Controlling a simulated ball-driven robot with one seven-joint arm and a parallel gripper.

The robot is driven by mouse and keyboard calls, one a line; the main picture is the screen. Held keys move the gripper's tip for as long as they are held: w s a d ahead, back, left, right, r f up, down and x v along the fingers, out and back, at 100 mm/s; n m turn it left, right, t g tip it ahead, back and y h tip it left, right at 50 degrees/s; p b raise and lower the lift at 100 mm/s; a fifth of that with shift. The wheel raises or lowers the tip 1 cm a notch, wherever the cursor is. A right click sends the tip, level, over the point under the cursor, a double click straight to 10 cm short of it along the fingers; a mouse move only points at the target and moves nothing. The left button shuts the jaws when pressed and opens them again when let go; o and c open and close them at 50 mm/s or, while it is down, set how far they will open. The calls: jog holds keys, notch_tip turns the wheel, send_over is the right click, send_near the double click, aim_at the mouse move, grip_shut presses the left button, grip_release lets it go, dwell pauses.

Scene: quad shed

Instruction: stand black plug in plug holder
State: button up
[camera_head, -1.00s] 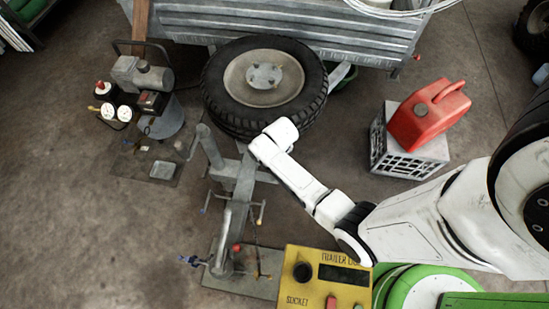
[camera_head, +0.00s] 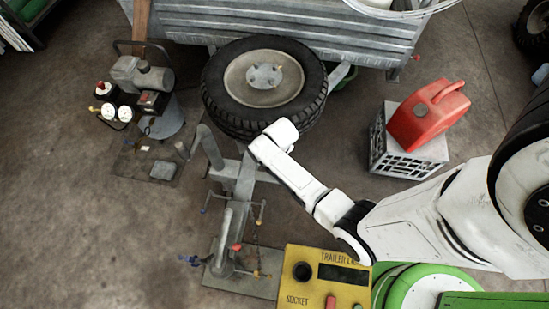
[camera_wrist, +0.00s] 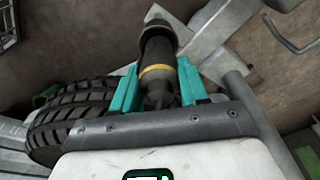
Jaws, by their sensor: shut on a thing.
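A dark plug (camera_wrist: 158,50) with a yellow band shows in the wrist view. It sits between the two teal fingers of my gripper (camera_wrist: 160,78), which is shut on it. Its wide dark end points away from my wrist, and its narrow end is near my palm. In the head view, the white end of my arm is over the trailer drawbar (camera_head: 244,185), beside the tyre; the gripper and plug are hidden beneath it. I cannot make out the plug holder for certain in either view.
A tyre (camera_head: 309,105) lies against the grey trailer (camera_head: 380,48). A yellow box (camera_head: 296,285) with a dark socket stands at the front. A compressor (camera_head: 150,78) stands at left. Floor at lower left is clear.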

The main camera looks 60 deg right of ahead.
jog(key=shift+f+b, duration=1.35)
jog(key=shift+f, duration=0.45)
dwell(1.4)
jog(key=o, duration=1.2)
jog(key=shift+o, duration=0.2)
jog(key=o, duration=0.4)
jog(key=shift+r+p, duration=4.4)
jog(key=shift+r, duration=0.15)
